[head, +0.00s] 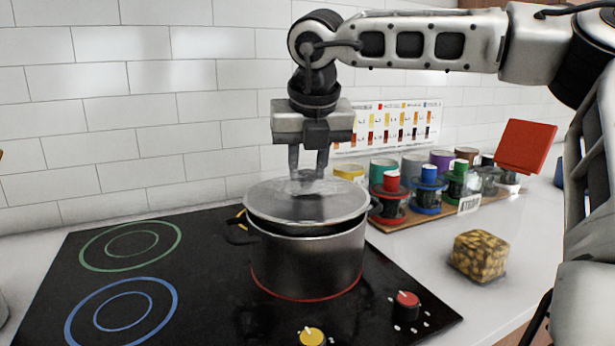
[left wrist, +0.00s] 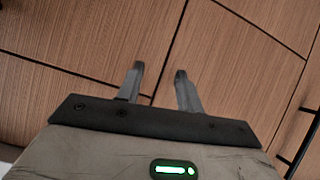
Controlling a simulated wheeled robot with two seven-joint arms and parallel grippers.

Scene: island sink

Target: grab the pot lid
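The grey pot lid (head: 342,207) is over the pot (head: 315,265) on the cooktop. A dark band shows between the lid's edge and the pot's rim, so the lid looks slightly raised. My right gripper (head: 308,172) points straight down from above, with one finger on each side of the lid's handle (head: 307,186). It appears shut on this handle, though the contact is partly blurred. My left gripper is outside the head view. In the left wrist view, my left gripper (left wrist: 158,78) has its fingers apart with nothing between them, facing wooden cabinet panels.
The black cooktop (head: 205,290) has free burner rings at the left and red and yellow knobs at the front. A board with colored jars (head: 428,190) stands at the right. A patterned block (head: 479,256) sits on the counter. A tiled wall is behind.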

